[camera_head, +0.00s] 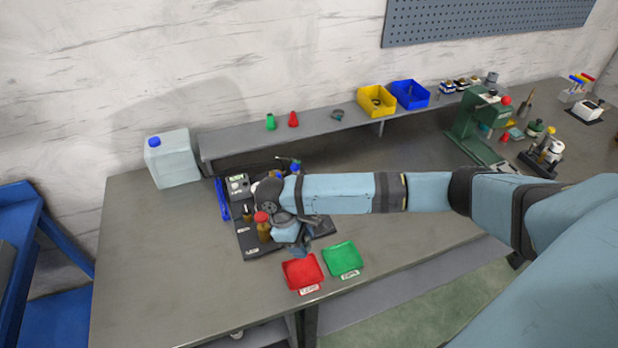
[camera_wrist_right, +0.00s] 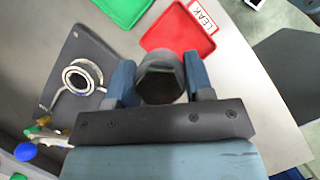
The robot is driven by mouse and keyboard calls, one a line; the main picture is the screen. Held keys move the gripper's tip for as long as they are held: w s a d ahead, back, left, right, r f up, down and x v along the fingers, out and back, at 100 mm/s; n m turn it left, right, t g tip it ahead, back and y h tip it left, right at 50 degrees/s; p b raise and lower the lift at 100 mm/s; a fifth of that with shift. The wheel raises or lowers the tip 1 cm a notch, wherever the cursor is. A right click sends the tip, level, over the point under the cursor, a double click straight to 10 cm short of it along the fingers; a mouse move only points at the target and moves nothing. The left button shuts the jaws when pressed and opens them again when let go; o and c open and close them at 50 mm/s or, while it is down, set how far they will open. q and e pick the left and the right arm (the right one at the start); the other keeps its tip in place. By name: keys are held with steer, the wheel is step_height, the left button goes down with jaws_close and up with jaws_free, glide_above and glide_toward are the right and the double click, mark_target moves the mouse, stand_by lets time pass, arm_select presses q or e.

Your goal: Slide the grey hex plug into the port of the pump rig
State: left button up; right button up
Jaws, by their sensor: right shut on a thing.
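My right gripper (camera_head: 299,243) is above the front right part of the pump rig's dark base plate (camera_head: 254,251). In the head view the plug cannot be made out behind the gripper. My arm hides much of the rig. My left gripper is not in view.
A red tray (camera_head: 302,271) labelled LEAK and a green tray (camera_head: 343,259) lie close by at the table's front. A white jug (camera_head: 172,159) is at the back left. The table's front left is clear.

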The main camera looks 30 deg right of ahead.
steer(key=w+d+r+n+t+y+p, duration=0.1)
steer(key=w+d+n+t, duration=0.3)
steer(key=n, duration=1)
steer(key=w+d+r+n+t+y+p, duration=0.2)
steer(key=w+d+n, duration=0.4)
steer(key=n, duration=0.8)
steer(key=shift+w+r+t+p, duration=0.55)
steer(key=shift+r+t, duration=0.3)
steer(key=shift+t, duration=0.25)
steer(key=shift+d+r, duration=0.1)
steer(key=shift+f+b, duration=1.4)
steer(key=shift+f, duration=1.5)
steer(key=shift+p, duration=0.35)
